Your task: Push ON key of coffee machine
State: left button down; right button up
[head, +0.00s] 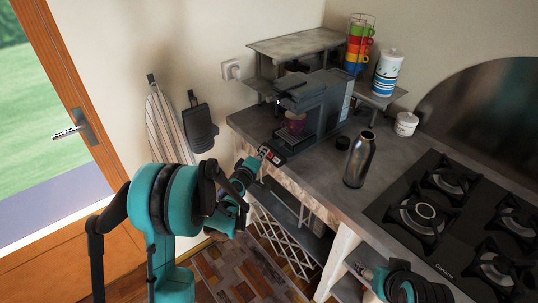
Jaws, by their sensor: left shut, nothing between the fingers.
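The coffee machine (325,103) is dark grey and boxy and stands on the counter below a small shelf. The ON key is too small to make out. My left gripper (267,154) is shut and empty, at the counter's front edge, in front of and below the machine's drip tray. It appears apart from the machine. My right gripper (361,271) shows only partly at the bottom right, low in front of the counter; its fingers are too unclear to judge.
The gas hob (440,210) fills the counter's right. A shelf (297,44) overhangs the machine; colored cups (357,50) stand on a rack. A wooden door (70,110) is at left.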

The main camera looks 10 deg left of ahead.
pick_arm(q)
jog(key=s+a+r+p, duration=0.2)
jog(key=s+r, duration=0.1)
jog(key=r, duration=0.1)
jog(key=shift+a+r+p, duration=0.15)
jog(key=shift+r+p, duration=0.15)
jog(key=shift+r, duration=0.05)
dwell(0.3)
